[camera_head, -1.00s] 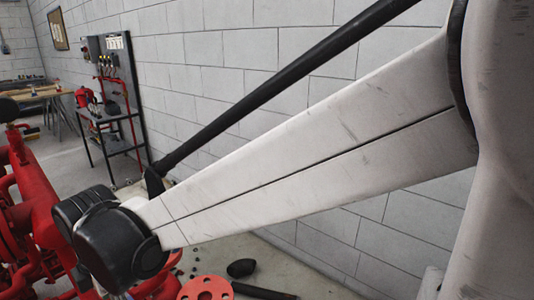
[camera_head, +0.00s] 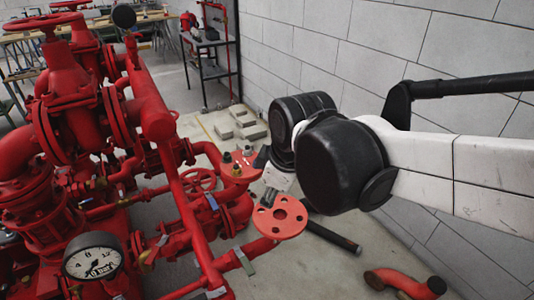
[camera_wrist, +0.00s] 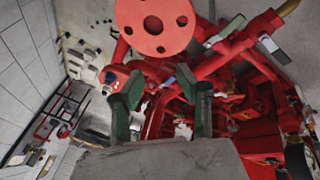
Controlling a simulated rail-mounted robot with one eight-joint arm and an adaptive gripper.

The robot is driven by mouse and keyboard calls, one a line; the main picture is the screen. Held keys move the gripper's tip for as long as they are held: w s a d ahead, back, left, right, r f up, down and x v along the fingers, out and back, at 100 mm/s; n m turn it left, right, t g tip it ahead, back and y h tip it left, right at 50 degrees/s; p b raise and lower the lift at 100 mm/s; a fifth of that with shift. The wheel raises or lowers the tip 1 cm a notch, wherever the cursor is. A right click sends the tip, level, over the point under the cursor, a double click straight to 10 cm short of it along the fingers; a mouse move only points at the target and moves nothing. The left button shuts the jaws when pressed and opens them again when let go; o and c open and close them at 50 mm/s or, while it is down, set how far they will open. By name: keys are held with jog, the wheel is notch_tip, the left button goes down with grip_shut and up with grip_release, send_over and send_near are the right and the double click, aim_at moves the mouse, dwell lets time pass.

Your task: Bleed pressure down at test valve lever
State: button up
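The red pumpset (camera_head: 155,115) fills the left and middle of the head view. Small grey levers sit on its pipes: one (camera_head: 244,262) beside the round red flange (camera_head: 280,217), others (camera_head: 212,201) further left. I cannot tell which is the test valve lever. In the wrist view, a grey lever (camera_wrist: 226,29) lies just right of the flange (camera_wrist: 155,27), and another (camera_wrist: 271,46) is at the upper right. My gripper (camera_wrist: 160,82) is open, with its two green-grey fingers apart and nothing seen between them. In the head view, my black wrist joint partly hides it.
A white-faced pressure gauge (camera_head: 93,257) stands at the lower left. A loose red pipe elbow (camera_head: 402,283) and a dark bar (camera_head: 333,237) lie on the floor. The block wall (camera_head: 330,45) is close on the right. Concrete blocks (camera_head: 240,122) lie behind the pumpset.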

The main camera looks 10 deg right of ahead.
jog(key=shift+s+d+f+m, duration=0.1)
jog(key=shift+s+d+m, duration=0.1)
jog(key=shift+d+m, duration=0.25)
jog(key=shift+s+d+m, duration=0.2)
jog(key=shift+d+m, duration=0.15)
jog(key=shift+d, duration=0.2)
